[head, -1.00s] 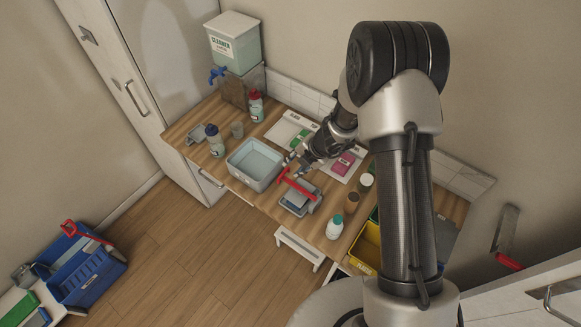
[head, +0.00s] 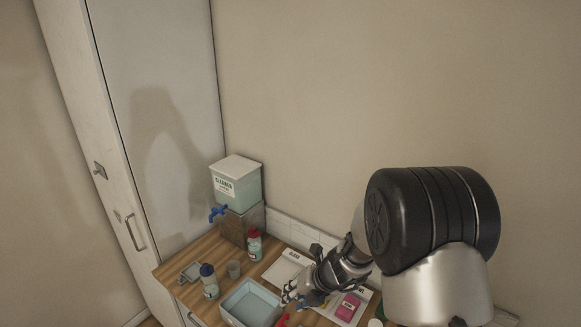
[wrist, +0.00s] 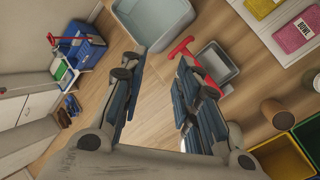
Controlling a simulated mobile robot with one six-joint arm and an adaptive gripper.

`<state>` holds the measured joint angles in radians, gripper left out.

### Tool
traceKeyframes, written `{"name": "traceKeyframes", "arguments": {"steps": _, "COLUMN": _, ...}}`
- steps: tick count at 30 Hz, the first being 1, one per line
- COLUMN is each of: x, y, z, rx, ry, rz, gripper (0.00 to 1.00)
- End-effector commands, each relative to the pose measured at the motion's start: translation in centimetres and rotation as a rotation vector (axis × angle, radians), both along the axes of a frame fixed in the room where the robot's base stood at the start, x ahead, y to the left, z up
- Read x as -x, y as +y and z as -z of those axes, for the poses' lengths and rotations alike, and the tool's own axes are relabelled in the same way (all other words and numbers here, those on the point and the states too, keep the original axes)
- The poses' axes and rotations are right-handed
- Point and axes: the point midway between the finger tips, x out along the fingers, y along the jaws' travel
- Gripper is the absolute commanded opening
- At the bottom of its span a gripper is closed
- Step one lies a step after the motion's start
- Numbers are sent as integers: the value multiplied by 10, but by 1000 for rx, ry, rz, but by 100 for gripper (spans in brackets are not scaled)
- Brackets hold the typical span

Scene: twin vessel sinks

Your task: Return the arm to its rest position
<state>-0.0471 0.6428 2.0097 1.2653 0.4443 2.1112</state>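My gripper (wrist: 158,85) is open and empty in the wrist view, its two fingers spread wide apart with wooden floor showing between them. In the head view my gripper (head: 291,293) hangs over the counter, just right of the pale blue basin (head: 250,305). My arm reaches out from the lower right. In the wrist view a red-handled tool (wrist: 196,62) lies beside a grey tray (wrist: 216,65), close to the right finger. I cannot tell whether the finger touches it.
A cleaner dispenser (head: 238,182) stands at the back of the counter, with a red-capped bottle (head: 254,245) and a dark-capped bottle (head: 209,282) in front. Yellow bin (wrist: 283,158) and brown jar (wrist: 273,109) stand at right in the wrist view.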

Motion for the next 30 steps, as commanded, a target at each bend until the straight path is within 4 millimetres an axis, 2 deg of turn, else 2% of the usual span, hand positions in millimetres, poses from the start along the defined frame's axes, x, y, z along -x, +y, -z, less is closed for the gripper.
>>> {"name": "traceKeyframes", "arguments": {"steps": 3, "x": 20, "y": 2, "z": -41, "rx": 106, "ry": -209, "rz": -380, "gripper": 30}}
{"name": "traceKeyframes", "arguments": {"steps": 6, "x": 47, "y": -1, "z": -69, "rx": 217, "ry": -374, "rz": -707, "gripper": 30}}
{"name": "traceKeyframes", "arguments": {"steps": 12, "x": 113, "y": -18, "z": -105, "rx": 478, "ry": -656, "rz": -1354, "gripper": 30}}
{"name": "traceKeyframes", "arguments": {"steps": 15, "x": 150, "y": -32, "z": -111, "rx": 622, "ry": -760, "rz": -1677, "gripper": 30}}
{"name": "traceKeyframes", "arguments": {"steps": 19, "x": 198, "y": -57, "z": -109, "rx": 809, "ry": -839, "rz": -2101, "gripper": 30}}
{"name": "traceKeyframes", "arguments": {"steps": 24, "x": 251, "y": -92, "z": -97, "rx": 1004, "ry": -824, "rz": -2608, "gripper": 30}}
{"name": "traceKeyframes", "arguments": {"steps": 27, "x": 272, "y": -110, "z": -90, "rx": 1068, "ry": -775, "rz": -2826, "gripper": 30}}
{"name": "traceKeyframes", "arguments": {"steps": 28, "x": 276, "y": -113, "z": -89, "rx": -1064, "ry": 749, "rz": 2834, "gripper": 30}}
{"name": "traceKeyframes", "arguments": {"steps": 30, "x": 284, "y": -121, "z": -86, "rx": -1025, "ry": 683, "rz": 2778, "gripper": 30}}
